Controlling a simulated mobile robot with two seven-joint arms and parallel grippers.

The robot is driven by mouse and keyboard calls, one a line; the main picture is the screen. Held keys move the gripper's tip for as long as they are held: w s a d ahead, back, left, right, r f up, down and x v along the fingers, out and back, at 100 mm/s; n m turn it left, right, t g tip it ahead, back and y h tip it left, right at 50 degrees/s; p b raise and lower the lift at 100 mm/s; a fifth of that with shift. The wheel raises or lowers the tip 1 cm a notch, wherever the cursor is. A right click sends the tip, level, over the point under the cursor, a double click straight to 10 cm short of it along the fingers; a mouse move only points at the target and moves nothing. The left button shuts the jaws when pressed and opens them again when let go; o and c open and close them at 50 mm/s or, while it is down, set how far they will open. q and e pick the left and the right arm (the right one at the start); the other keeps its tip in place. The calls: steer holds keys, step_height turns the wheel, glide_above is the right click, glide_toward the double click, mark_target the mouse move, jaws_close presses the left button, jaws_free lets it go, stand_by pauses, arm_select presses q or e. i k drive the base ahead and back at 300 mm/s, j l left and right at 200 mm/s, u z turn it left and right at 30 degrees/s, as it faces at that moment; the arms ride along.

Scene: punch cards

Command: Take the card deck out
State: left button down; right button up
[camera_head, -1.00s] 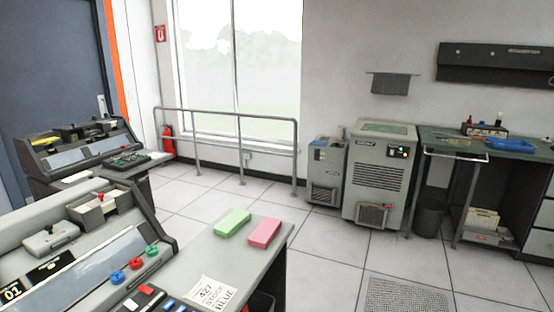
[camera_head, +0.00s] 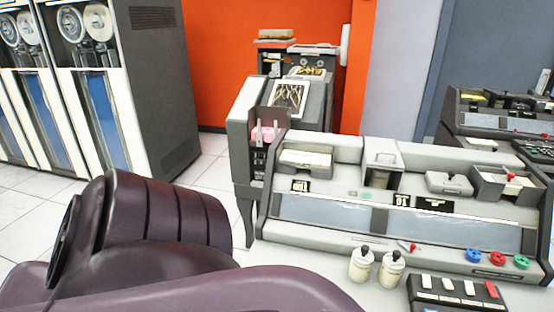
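Neither gripper shows; only purple links of my arm (camera_head: 170,240) fill the lower left. A grey card punch machine (camera_head: 340,240) stands in the middle and right. Pale cards (camera_head: 305,157) lie in a bin at its upper left. Pink cards (camera_head: 265,132) sit in an upright slot of the dark unit at its left end. A grey tray (camera_head: 490,188) with a red-knobbed piece is at the upper right of the machine. I cannot tell which of these cards is the task's deck.
Two cream bottles (camera_head: 362,264) (camera_head: 391,271) and a dark switch box (camera_head: 455,295) stand in front of the machine. Tall tape cabinets (camera_head: 165,80) are at the back left. Another console (camera_head: 500,120) is at the right. White floor (camera_head: 208,165) shows between.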

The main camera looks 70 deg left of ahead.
mark_target(302, 159)
steer(key=u, duration=2.05)
steer(key=i+j+z, duration=0.2)
steer(key=j+z, duration=0.25)
steer(key=j, duration=0.2)
steer(key=i+j+z, duration=0.1)
steer(key=j+z, duration=0.35)
steer(key=j, duration=0.25)
steer(key=j+z, duration=0.5)
steer(key=j, duration=0.15)
